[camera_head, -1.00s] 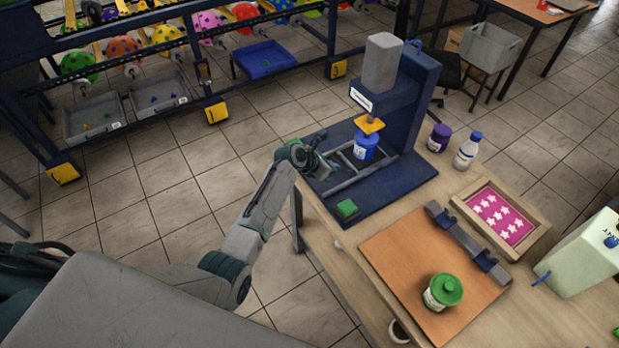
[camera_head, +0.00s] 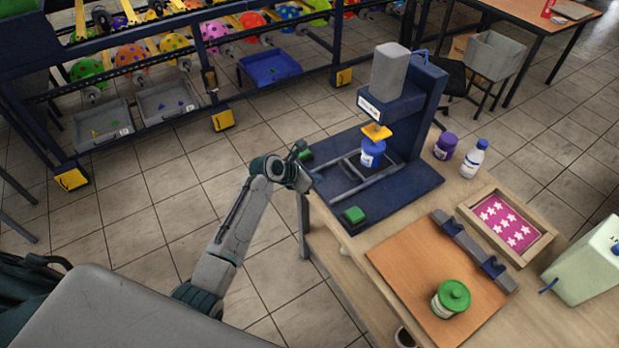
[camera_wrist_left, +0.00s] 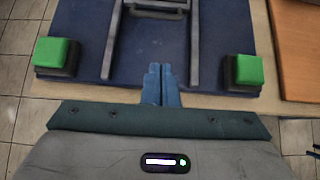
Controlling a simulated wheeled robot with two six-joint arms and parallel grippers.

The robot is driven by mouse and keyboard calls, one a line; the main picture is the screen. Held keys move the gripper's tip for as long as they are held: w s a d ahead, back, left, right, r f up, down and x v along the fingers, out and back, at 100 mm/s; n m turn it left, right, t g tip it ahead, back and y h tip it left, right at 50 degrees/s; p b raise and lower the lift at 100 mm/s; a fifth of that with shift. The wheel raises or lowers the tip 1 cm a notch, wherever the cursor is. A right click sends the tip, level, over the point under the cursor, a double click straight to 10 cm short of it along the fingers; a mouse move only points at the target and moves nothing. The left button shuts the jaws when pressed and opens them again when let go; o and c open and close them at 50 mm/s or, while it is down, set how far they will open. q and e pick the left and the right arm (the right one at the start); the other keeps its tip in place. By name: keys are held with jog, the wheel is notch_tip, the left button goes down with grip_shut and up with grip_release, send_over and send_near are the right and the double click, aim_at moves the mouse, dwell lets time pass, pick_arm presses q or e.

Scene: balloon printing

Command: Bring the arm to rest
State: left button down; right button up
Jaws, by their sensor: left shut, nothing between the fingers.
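My left gripper (camera_head: 302,156) is at the left edge of the dark blue press (camera_head: 412,188), apart from the blue pot. In the left wrist view its two fingers (camera_wrist_left: 161,84) are together with nothing between them, in front of the press base (camera_wrist_left: 80,20). My left arm reaches in from the lower left, over the floor. A blue pot (camera_head: 372,154) stands on the press under its yellow part (camera_head: 377,131). My right gripper is not in view.
Green buttons (camera_head: 354,214) sit at the press base corners; the wrist view also shows one (camera_wrist_left: 248,70). The table holds an orange board (camera_head: 410,255), a green-lidded jar (camera_head: 451,299), a purple jar (camera_head: 445,146), a white bottle (camera_head: 474,159) and a star tray (camera_head: 507,222). Floor left of the table is clear.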

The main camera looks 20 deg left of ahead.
pick_arm(q)
jog(key=s+a+f+m+g+y+b, duration=0.1)
jog(key=s+a+f+m, duration=0.25)
jog(key=s+f, duration=0.55)
jog(key=s+a+f+m+g+y+b, duration=0.15)
jog(key=s+f+m, duration=0.3)
jog(key=f, duration=0.75)
jog(key=s+a+f+m+g+y+b, duration=0.1)
jog(key=s+a+f+m+y, duration=0.15)
jog(key=s+f, duration=0.65)
jog(key=s+a+f+m+g+b, duration=0.1)
jog(key=s+f+m, duration=0.5)
jog(key=s, duration=0.6)
jog(key=s+a+f+m+g+y+b, duration=0.1)
jog(key=s+f+m, duration=0.5)
jog(key=s, duration=0.6)
jog(key=s+a+f+m+g+b, duration=0.1)
jog(key=s+f+m, duration=0.5)
jog(key=s+f, duration=0.3)
jog(key=s, duration=0.3)
jog(key=shift+s+f+y, duration=0.3)
jog(key=shift+f, duration=0.1)
